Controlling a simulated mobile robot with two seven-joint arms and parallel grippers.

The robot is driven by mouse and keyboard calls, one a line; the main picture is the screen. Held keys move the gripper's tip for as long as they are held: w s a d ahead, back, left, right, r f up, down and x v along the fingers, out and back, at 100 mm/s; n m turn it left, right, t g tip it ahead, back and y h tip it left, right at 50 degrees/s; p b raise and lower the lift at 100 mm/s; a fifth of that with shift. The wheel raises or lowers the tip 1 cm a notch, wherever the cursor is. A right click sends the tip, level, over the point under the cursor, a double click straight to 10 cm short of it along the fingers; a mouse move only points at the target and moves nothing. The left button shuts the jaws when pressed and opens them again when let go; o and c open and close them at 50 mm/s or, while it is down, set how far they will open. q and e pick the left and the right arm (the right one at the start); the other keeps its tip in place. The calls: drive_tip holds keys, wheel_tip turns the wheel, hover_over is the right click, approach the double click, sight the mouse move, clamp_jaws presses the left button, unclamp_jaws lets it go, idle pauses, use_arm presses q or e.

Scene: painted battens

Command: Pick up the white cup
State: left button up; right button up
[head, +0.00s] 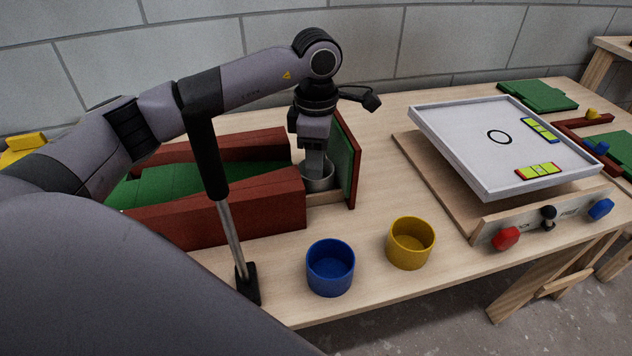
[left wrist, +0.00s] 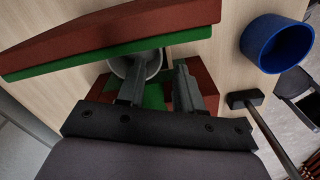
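The white cup (head: 317,184), greyish in the shade, stands at the right end of the red and green trough, beside an upright green panel with a red edge. My left gripper (head: 315,165) points down at it in the head view. In the left wrist view the cup (left wrist: 122,68) is partly hidden behind one finger. That finger overlaps the cup's opening, and the other finger is to the right of the cup. The fingers of my left gripper (left wrist: 161,66) are apart, with a gap between them. I cannot tell whether either touches the cup. My right gripper is not in view.
A blue cup (head: 330,268) and a yellow cup (head: 410,243) stand near the table's front edge. Red battens (head: 240,210) flank the green trough floor (head: 150,188). A tilted white tray (head: 470,150) stands at the right. Bare table lies between the panel and tray.

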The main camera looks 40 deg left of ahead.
sight(326, 183)
use_arm(q)
wheel_tip(326, 183, down, 5)
drive_tip(key=shift+a+r+b, duration=0.1)
drive_tip(key=shift+r+b, duration=0.05)
drive_tip(key=shift+b, duration=0.35)
clamp_jaws()
drive_tip(key=shift+r, duration=0.2)
